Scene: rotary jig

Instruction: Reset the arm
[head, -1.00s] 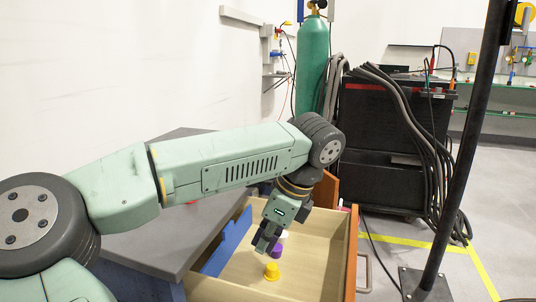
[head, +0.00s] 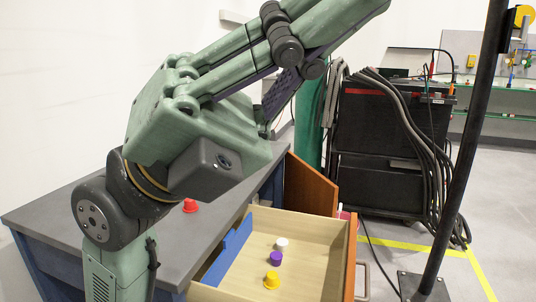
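My arm is raised, and my gripper (head: 318,48) fills the upper middle of the head view, close to the camera. Its fingers point up and to the right, and the tips run to the top edge of the picture. The fingers overlap from this side, so the gap between them cannot be judged. I see nothing held in the visible part. My gripper is well above the open drawer (head: 312,235), apart from the things in it.
The drawer holds a white piece (head: 282,244), a purple piece (head: 276,259), a yellow piece (head: 272,281) and a blue divider (head: 226,256). A red piece (head: 190,206) stands on the grey tabletop (head: 50,215). A black pole (head: 462,170) and black cart (head: 385,190) stand right.

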